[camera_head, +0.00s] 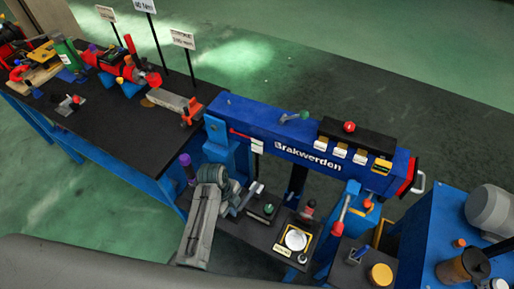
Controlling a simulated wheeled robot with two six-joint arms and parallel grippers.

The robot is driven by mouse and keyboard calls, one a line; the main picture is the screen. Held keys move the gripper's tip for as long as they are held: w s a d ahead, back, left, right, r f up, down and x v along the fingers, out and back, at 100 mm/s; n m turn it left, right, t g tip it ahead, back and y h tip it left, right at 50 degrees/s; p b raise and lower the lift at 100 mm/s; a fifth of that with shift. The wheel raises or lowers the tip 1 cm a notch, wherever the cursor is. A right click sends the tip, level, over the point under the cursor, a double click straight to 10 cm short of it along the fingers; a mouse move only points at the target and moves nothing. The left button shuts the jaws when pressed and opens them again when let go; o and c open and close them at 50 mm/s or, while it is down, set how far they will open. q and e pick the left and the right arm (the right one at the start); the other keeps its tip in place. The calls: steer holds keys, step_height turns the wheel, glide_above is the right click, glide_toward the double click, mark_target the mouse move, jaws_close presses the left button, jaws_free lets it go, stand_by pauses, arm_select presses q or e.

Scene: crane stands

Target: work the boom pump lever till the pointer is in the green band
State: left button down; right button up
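A round white dial (296,240) in a dark housing with a yellow label lies low in the middle of the stand. Its pointer and green band are too small to read. A lever with a red grip (345,207) stands to the right of the dial; a purple-topped lever (187,165) stands to the left. I cannot tell which is the boom pump lever. My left gripper (252,193) is over the stand, left of the dial and below the blue boom. Its fingers look apart, with nothing seen between them. My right gripper is not in view.
The blue boom (240,117) crosses above the stand and carries a red knob (349,127) and a green-tipped lever (303,115). A dark bench (110,125) with tools is at left. A blue cabinet (430,225) with a grey motor (492,210) is at right.

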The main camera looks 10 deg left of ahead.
arm_select(q)
steer(key=shift+w+a+b+x, duration=0.1)
steer(key=shift+a+b+x, duration=0.2)
steer(key=shift+x, duration=0.55)
steer(key=shift+w+a+b+x, duration=0.1)
steer(key=shift+b+x, duration=0.3)
steer(key=shift+x, duration=0.4)
steer(key=shift+a+b+x, duration=0.15)
steer(key=shift+b+x, duration=0.2)
steer(key=shift+x, duration=0.5)
steer(key=p+v, duration=0.3)
steer(key=shift+s+d+p, duration=0.1)
steer(key=shift+d+p, duration=0.2)
steer(key=shift+d, duration=0.05)
steer(key=shift+d+p+v, duration=0.25)
steer(key=shift+p+v, duration=0.3)
steer(key=shift+v, duration=0.5)
steer(key=shift+r, duration=0.3)
steer(key=shift+s+r, duration=0.1)
steer(key=shift+r, duration=1.85)
steer(key=shift+f, duration=0.15)
